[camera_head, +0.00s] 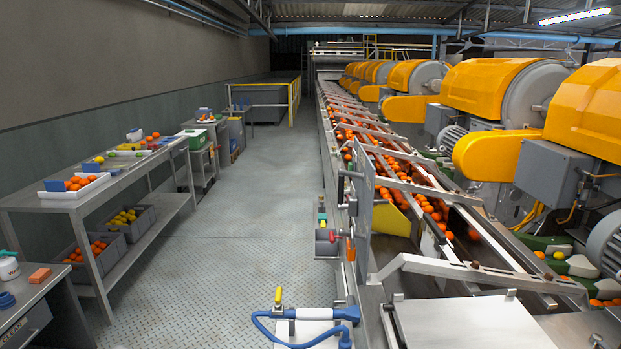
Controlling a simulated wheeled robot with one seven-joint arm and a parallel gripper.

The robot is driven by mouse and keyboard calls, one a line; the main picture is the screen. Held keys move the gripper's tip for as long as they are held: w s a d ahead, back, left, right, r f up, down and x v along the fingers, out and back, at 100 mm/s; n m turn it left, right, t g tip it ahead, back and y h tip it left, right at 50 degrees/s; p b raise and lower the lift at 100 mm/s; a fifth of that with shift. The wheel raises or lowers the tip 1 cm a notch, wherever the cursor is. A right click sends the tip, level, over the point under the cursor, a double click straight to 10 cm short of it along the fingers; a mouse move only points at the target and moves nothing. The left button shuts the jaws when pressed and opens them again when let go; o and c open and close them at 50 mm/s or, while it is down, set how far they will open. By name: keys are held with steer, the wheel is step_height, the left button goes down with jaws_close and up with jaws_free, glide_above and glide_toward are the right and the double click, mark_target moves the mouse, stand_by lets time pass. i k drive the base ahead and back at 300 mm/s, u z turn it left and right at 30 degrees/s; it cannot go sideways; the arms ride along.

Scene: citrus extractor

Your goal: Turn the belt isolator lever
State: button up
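I cannot tell for certain which part is the belt isolator lever. A small orange-red lever (350,249) stands roughly upright on the near side of the conveyor frame. Just left of it is a small grey box with a red part (328,240). Above them, dark-tipped handles (348,175) stick out beside an upright metal plate (364,205). A yellow-handled valve (278,296) sits on a blue hose (263,327) at the bottom. The conveyor belt (430,205) carries oranges away into the distance. My gripper is not in view.
Yellow-covered extractors (495,85) line the right. A steel table (120,170) with fruit trays stands at left, and a bench (40,290) at the lower left. The patterned metal floor (245,200) between table and conveyor is clear. Yellow railing (293,100) stands at the back.

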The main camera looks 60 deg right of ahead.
mark_target(340, 207)
steer(key=z, duration=0.45)
steer(key=i, duration=1.35)
steer(key=z, duration=0.7)
